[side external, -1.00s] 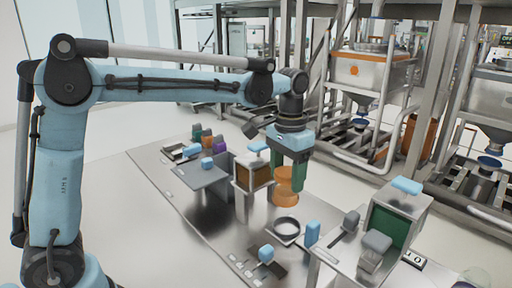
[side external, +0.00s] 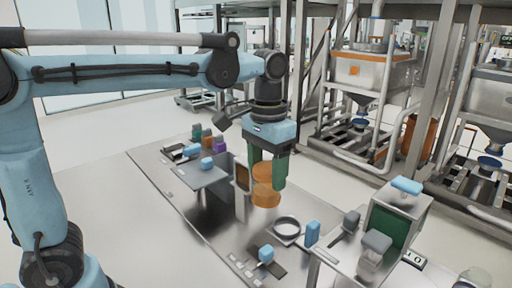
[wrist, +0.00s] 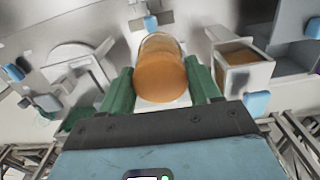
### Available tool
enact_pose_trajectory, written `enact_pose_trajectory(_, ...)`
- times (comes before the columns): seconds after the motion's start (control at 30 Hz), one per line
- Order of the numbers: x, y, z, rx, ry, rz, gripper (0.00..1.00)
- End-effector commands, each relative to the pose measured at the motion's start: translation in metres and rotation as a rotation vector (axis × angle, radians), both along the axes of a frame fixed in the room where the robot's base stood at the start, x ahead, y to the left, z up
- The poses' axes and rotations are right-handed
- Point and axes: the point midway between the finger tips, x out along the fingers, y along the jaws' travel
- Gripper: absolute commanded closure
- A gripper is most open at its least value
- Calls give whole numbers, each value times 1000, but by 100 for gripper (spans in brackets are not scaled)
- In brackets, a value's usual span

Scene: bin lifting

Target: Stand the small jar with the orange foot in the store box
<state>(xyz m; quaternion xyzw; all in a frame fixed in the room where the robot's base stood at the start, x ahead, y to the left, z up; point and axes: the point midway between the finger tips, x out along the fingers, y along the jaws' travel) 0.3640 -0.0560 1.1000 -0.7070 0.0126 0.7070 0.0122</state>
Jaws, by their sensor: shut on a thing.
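The small jar with the orange foot (side external: 266,196) hangs between the green fingers of my gripper (side external: 267,172) in the side view, above the metal table. In the wrist view the jar (wrist: 160,76) shows a broad orange end toward me and a clear wall beyond it. My gripper (wrist: 163,86) is shut on it. A box with a brown-orange inside (side external: 242,178) stands just left of the jar, partly hidden by my gripper; it also shows right of the jar in the wrist view (wrist: 243,78). I cannot tell which box is the store box.
A grey ring (side external: 286,227) lies on the table below and right of the jar. A metal box with a green panel (side external: 389,226) stands at right, with a grey-lidded jar (side external: 371,252) before it. A raised grey shelf (side external: 198,176) is at left. Bare table lies front left.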

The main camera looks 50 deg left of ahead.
Motion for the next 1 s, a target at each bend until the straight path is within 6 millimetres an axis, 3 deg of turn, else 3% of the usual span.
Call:
enact_pose_trajectory(0.27, 40, 31, 35, -1, 0, -49, 77)
enact_pose_trajectory(0.5, 77, 90, 67, -2, 0, -121, 77)
enact_pose_trajectory(0.67, 91, 150, 68, -2, 0, -154, 77)
enact_pose_trajectory(0.8, 95, 204, 57, -3, 1, -166, 78)
enact_pose_trajectory(1.0, 97, 258, 37, -4, 0, -163, 78)
